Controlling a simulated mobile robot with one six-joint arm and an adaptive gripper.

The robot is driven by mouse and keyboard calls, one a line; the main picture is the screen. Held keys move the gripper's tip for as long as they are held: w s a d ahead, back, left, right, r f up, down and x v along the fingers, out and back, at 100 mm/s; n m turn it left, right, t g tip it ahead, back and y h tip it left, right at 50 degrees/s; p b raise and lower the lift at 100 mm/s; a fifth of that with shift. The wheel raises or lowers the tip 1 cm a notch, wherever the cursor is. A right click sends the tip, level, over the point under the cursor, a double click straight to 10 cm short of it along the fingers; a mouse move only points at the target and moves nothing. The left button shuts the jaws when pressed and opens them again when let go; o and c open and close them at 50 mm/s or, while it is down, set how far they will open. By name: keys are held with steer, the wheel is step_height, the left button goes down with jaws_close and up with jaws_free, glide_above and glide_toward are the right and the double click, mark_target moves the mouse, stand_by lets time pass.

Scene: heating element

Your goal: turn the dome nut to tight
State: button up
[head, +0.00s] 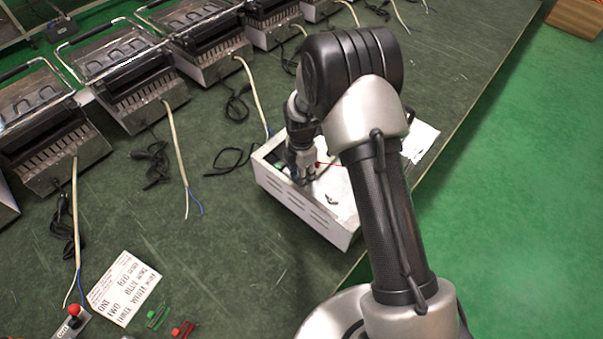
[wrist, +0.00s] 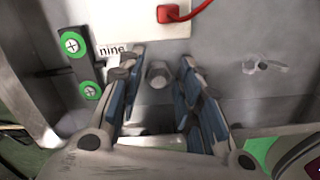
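A grey metal box (head: 316,222) with slotted sides stands on the green bench. My gripper (head: 302,175) reaches down into its left part. In the wrist view, my gripper (wrist: 160,66) is open, with a blue-padded finger on each side. A small grey rounded stub (wrist: 157,73), which looks like the dome nut, sits on the box's metal surface between the fingers. Gaps show on both sides of it, so no grip is seen. In the head view my arm hides the nut.
In the wrist view, a red plug (wrist: 174,13) with a cable lies above the nut. Green round terminals (wrist: 72,43) are at left, and a small wing-shaped metal part (wrist: 262,66) is at right. Grill units (head: 125,85) with loose cables line the bench's far side.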

jaws_close()
